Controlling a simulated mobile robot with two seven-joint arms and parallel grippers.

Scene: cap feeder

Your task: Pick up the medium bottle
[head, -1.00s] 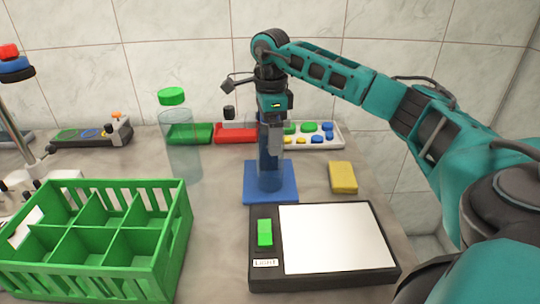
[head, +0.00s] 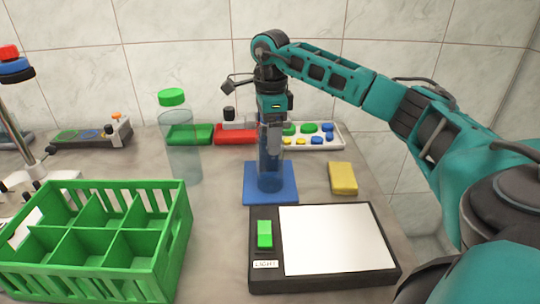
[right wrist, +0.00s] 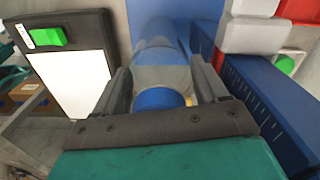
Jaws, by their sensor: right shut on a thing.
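A clear blue-tinted bottle (head: 270,178) stands upright on a blue square mat (head: 285,197) in the head view. My right gripper (head: 270,138) reaches down over it from above, with its fingers on the two sides of the bottle's upper part. In the right wrist view the gripper (right wrist: 162,88) is shut on the bottle (right wrist: 155,45), whose blue cap (right wrist: 158,99) shows between the fingers. The gripper hides the bottle's top in the head view. My left gripper is not in view.
A green divided crate (head: 90,270) fills the front left. A light pad with a green switch (head: 265,234) lies in front of the mat. A yellow block (head: 343,178) lies to the right. Green (head: 190,134) and red (head: 236,134) trays stand behind.

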